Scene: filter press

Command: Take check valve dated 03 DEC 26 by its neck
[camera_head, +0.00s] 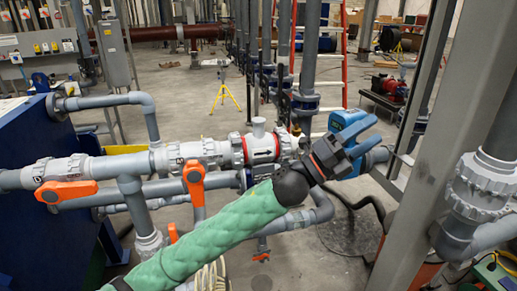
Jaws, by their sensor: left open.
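A light grey check valve (262,148) with red bands and a dark arrow mark sits in the grey pipe run near the middle. Its short neck (258,127) stands upright on top with a flanged cap. No date is readable on it. My left gripper (377,130) is open and empty, to the right of the valve and apart from the neck, its fingers pointing up and right. My green-sleeved left arm passes in front of the pipes below the valve. My right gripper is not in view.
A blue device (347,124) sits on the pipe right behind my left gripper. Orange valve handles (66,191) lie on the left, with another orange handle (195,184) nearer the middle. A grey steel column (425,140) and thick pipe fittings (480,190) stand at right.

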